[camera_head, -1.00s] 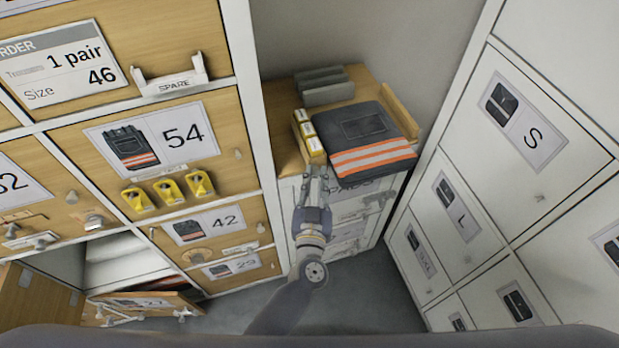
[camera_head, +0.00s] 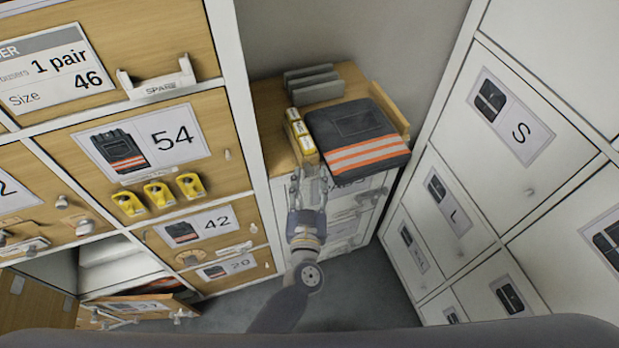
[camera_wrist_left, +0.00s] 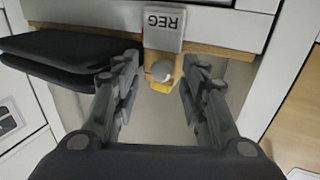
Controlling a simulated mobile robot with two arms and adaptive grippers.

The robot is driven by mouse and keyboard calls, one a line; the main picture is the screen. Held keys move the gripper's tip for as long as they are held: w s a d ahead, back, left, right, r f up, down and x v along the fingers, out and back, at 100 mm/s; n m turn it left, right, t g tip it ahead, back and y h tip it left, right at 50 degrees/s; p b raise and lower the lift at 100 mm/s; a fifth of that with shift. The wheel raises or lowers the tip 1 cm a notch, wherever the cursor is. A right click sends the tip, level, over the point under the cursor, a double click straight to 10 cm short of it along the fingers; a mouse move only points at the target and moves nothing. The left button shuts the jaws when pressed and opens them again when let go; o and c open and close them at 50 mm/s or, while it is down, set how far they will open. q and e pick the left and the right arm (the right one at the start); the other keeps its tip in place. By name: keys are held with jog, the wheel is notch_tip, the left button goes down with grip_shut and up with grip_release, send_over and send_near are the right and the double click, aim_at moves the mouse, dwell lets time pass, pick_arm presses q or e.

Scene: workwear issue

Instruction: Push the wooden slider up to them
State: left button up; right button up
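My left gripper (camera_head: 308,187) is open at the front edge of a low cabinet's wooden top (camera_head: 272,132). In the left wrist view its two fingers (camera_wrist_left: 160,92) stand apart, with a wooden piece (camera_wrist_left: 158,62) bearing a pale round knob (camera_wrist_left: 163,71) beyond and between them; this looks like the slider. I see no contact. Yellow-and-white boxes (camera_head: 301,133) stand in a row just behind the gripper. Folded dark workwear with orange stripes (camera_head: 358,139) lies right beside them. My right gripper is not in view.
Grey blocks (camera_head: 314,84) stand behind the boxes, and a wooden bar (camera_head: 390,110) edges the top's right side. A locker wall (camera_head: 140,145) rises left, with an open door (camera_head: 140,308) low down. White lockers (camera_head: 505,118) stand right.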

pick_arm(q)
jog(key=s, duration=1.1)
jog(key=shift+a, duration=0.45)
